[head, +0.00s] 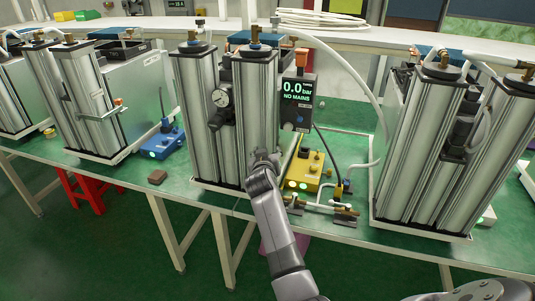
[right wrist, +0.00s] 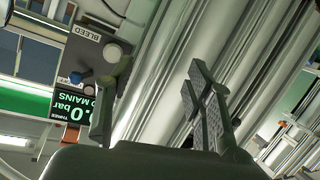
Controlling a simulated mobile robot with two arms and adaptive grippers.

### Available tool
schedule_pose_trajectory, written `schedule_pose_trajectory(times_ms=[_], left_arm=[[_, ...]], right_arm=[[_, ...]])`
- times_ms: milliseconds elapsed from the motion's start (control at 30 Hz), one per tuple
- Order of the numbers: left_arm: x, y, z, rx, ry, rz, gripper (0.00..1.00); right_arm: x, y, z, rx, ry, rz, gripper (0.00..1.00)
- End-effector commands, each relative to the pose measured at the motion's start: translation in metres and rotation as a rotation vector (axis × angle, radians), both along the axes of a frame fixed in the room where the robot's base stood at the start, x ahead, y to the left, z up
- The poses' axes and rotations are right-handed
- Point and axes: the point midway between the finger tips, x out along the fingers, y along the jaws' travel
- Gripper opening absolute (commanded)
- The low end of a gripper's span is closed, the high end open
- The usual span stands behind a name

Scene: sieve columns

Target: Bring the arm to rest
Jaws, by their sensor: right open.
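My right arm reaches in from the bottom right of the head view. Its gripper (head: 265,158) is in front of the lower part of the middle pair of silver columns (head: 257,110). In the right wrist view the gripper (right wrist: 155,108) is open, its two fingers well apart, with nothing between them. Silver column surfaces (right wrist: 170,60) fill the background behind the fingers. Whether the fingers touch a column cannot be told. My left gripper is not in view.
A display (head: 298,95) reading 0.0 bar, NO MAINS, hangs right of the middle columns. A yellow box (head: 305,172) with lit lamps sits below it. Another column pair (head: 425,140) stands right. A blue box (head: 163,142) and brown block (head: 157,177) lie left on the green bench.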

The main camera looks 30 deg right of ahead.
Motion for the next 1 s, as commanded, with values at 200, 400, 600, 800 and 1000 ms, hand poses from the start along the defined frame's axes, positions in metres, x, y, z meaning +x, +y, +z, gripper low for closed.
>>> schedule_pose_trajectory(times_ms=[200,400,600,800,1000], left_arm=[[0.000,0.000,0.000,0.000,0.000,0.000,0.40],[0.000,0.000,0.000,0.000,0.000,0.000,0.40],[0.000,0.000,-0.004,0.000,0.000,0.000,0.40],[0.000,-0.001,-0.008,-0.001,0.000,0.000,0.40],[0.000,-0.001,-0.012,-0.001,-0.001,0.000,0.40]], right_arm=[[0.000,0.000,0.000,0.000,0.000,0.000,0.48],[0.000,0.001,-0.005,0.001,0.008,0.005,0.48],[-0.009,0.028,-0.088,0.011,0.125,0.096,0.48],[-0.053,0.074,-0.226,0.051,0.320,0.244,0.48],[-0.133,0.111,-0.353,0.113,0.510,0.359,0.48]])
